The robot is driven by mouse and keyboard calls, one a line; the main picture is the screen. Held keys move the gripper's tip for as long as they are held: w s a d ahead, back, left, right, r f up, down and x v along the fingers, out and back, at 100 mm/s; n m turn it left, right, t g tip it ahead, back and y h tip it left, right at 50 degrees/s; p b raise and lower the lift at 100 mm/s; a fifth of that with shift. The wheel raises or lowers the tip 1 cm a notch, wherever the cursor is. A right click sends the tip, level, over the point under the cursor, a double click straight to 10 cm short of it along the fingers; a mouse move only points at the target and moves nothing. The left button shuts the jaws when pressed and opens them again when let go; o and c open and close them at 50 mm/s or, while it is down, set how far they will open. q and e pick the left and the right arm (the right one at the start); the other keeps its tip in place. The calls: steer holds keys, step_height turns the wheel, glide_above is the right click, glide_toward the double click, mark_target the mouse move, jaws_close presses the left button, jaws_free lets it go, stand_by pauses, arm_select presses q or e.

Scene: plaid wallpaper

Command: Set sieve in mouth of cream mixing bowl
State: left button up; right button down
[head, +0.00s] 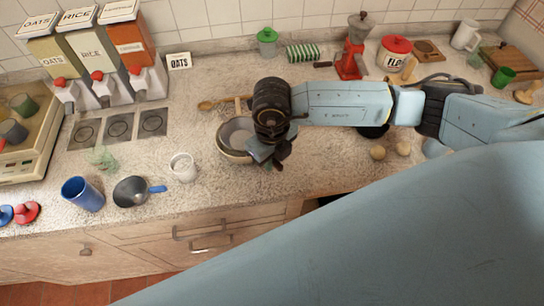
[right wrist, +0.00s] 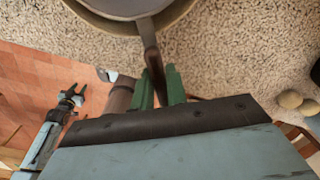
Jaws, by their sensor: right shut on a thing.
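The cream mixing bowl (head: 232,157) stands on the counter just left of my right gripper in the head view. Its rim (right wrist: 183,14) also shows at the top of the right wrist view. The grey sieve (right wrist: 122,8) lies over the bowl's mouth, its round edge inside the bowl's rim; I cannot tell whether it rests on it. My right gripper (right wrist: 160,88) has its green fingers shut on the sieve's dark handle (right wrist: 153,55). In the head view this gripper (head: 268,160) partly hides the bowl. My left gripper (right wrist: 73,94) appears open and empty, away over the floor, in the right wrist view.
A white cup (head: 183,167), a dark pan with a blue handle (head: 132,191) and a blue cup (head: 82,194) stand left of the bowl. A wooden spoon (head: 212,104) lies behind it. The counter's front edge is close.

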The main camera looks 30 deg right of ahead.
steer(key=shift+f, duration=0.2)
stand_by(0.6)
steer(key=c, duration=1.3)
jaws_free()
steer(key=shift+r, duration=0.1)
step_height(320, 180, up, 13)
steer(key=shift+r+b, duration=0.1)
steer(key=shift+b, duration=0.65)
